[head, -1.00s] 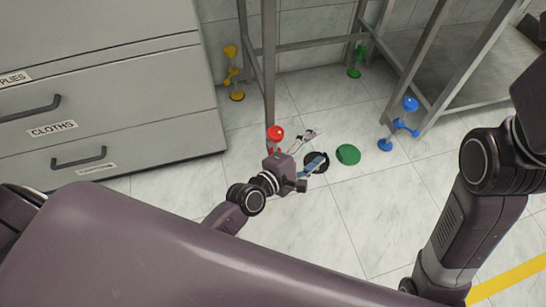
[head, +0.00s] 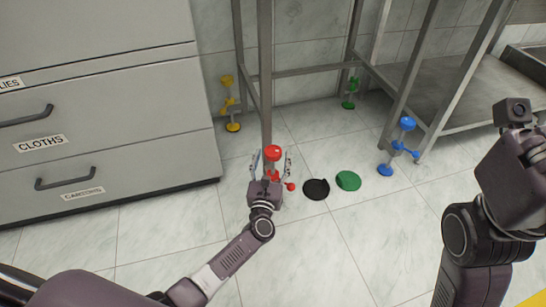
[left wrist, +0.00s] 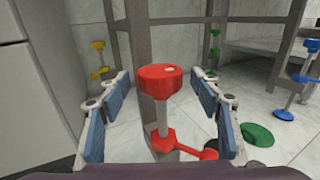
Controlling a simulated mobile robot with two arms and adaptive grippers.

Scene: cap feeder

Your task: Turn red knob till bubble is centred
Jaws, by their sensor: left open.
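The red knob (head: 273,153) tops a red-and-metal adjuster at the foot of the near table leg. In the left wrist view the red knob (left wrist: 160,80) stands upright between my fingers, on a metal stem above a red bracket (left wrist: 165,141). My left gripper (head: 271,158) is open, with one finger on each side of the knob. In the left wrist view, gaps show between the blue pads of the left gripper (left wrist: 160,77) and the knob. My right arm (head: 480,215) is at the right, its fingers out of sight. No bubble shows.
Yellow (head: 232,127), green (head: 349,104) and blue (head: 407,124) knobbed adjusters stand at other legs. A black disc (head: 316,189) and a green disc (head: 348,181) lie on the floor. A grey drawer cabinet (head: 150,125) is at the left.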

